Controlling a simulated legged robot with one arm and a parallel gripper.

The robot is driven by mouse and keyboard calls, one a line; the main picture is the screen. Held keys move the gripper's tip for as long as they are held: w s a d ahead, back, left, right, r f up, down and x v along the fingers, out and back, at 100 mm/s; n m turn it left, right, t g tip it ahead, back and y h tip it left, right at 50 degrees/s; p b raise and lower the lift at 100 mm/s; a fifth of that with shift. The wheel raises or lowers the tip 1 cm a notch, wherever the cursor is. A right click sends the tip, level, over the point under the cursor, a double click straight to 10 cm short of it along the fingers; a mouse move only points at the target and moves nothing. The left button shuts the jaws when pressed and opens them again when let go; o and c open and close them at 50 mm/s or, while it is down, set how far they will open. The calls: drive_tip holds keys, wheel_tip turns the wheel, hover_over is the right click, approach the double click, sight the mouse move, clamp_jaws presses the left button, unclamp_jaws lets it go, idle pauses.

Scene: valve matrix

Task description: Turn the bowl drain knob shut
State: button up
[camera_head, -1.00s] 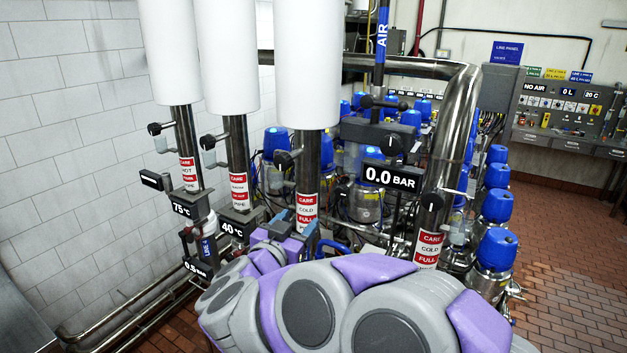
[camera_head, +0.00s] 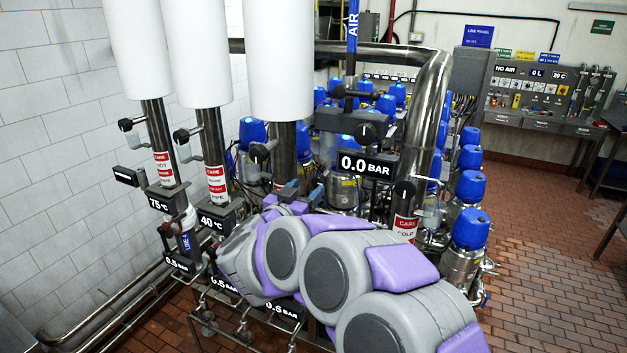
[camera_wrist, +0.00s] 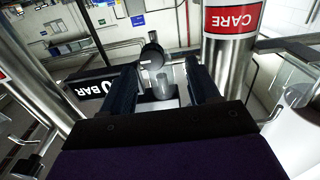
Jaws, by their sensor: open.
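In the wrist view a round black knob (camera_wrist: 152,55) with a small clear bowl (camera_wrist: 163,88) shows between the two dark fingers of my gripper (camera_wrist: 160,72). The fingers stand apart on either side, and I see no clear contact. I cannot tell which part is the drain knob. In the head view my gripper (camera_head: 302,191) is in front of the third white-topped pipe, and my arm hides the area below it. Similar black knobs with small clear bowls sit on the left pipe (camera_head: 126,125), the middle pipe (camera_head: 181,136) and the third pipe (camera_head: 260,152).
A 0.0 BAR display (camera_head: 366,165) and a thick steel pipe (camera_head: 427,120) stand right of my gripper. Several blue-capped valves (camera_head: 470,185) fill the space behind. Low pipes (camera_head: 110,310) run along the left wall. Tiled floor (camera_head: 560,220) is open at the right.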

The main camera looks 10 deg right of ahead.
sight(314, 182)
drive_tip(key=x, duration=0.4)
drive_tip(key=s+d+x, duration=0.1)
drive_tip(key=x, duration=0.1)
drive_tip(key=shift+w+d, duration=0.25)
drive_tip(key=shift+d, duration=0.05)
drive_tip(key=shift+a, duration=0.65)
drive_tip(key=shift+c, duration=0.2)
drive_tip(key=shift+a, duration=0.1)
drive_tip(key=shift+c, duration=0.7)
drive_tip(key=shift+s+d+r, duration=0.1)
drive_tip(key=shift+d, duration=0.35)
drive_tip(key=c, duration=0.9)
